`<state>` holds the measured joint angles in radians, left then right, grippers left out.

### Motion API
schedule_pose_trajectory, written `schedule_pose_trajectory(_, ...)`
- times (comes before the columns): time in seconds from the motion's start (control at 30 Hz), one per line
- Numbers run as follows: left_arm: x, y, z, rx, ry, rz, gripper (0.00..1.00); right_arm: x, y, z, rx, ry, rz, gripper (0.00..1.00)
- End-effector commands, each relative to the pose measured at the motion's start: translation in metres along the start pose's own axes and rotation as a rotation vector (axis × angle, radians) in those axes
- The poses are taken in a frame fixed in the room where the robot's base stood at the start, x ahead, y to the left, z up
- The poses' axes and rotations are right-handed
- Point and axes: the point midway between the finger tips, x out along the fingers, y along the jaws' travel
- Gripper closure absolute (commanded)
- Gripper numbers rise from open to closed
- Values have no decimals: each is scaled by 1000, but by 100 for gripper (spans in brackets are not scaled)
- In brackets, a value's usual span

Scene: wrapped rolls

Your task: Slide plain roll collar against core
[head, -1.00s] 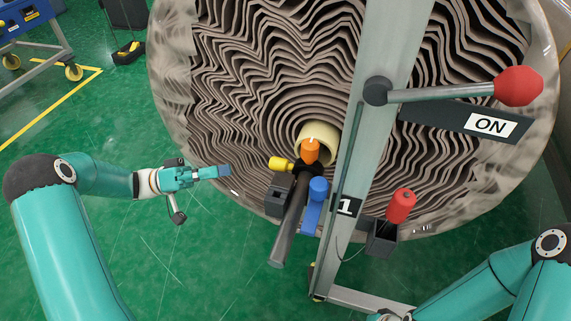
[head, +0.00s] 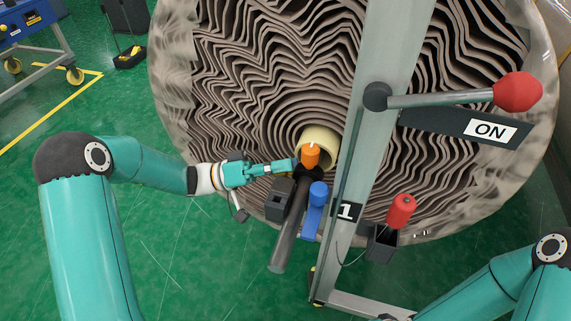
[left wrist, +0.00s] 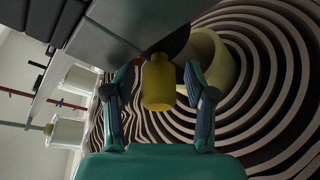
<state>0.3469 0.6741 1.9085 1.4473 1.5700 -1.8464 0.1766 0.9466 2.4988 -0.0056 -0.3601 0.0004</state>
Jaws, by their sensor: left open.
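The big roll (head: 225,90) of wavy grey-brown layers stands upright, with a cream core (head: 318,138) at its middle. An orange knob (head: 310,156) stands in front of the core, at the upper end of a dark shaft (head: 287,230). The dark collar part around it is partly hidden by my left gripper (head: 293,166). In the left wrist view the open fingers of my left gripper (left wrist: 157,97) stand on both sides of a yellow knob (left wrist: 158,80), with gaps visible. The core (left wrist: 210,65) shows behind it. The right arm enters at lower right; its gripper is out of frame.
A grey metal upright (head: 372,130) crosses in front of the roll, with a red-knobbed lever (head: 440,96) and an ON plate (head: 490,130). A blue knob (head: 318,193), a black block (head: 279,200) and a red handle (head: 400,211) sit near the shaft.

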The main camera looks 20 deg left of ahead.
Motion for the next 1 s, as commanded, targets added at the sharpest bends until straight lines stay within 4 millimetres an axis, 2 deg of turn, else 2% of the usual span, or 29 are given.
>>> schedule_pose_trajectory(0.23, 1, 0, 0, 0, 0, 1, 45, 0, 0, 0, 0, 0, 0, 60)
schedule_pose_trajectory(0.57, 1, 0, 0, 0, -1, 0, 100, 0, 0, 0, 0, 0, 0, 60)
schedule_pose_trajectory(0.87, 0, -2, 0, 1, -2, -3, 100, 1, 0, 0, 0, 0, 0, 60)
schedule_pose_trajectory(1.0, -8, -11, -8, 9, 12, -17, 100, 7, 3, 0, 0, 0, 0, 60)
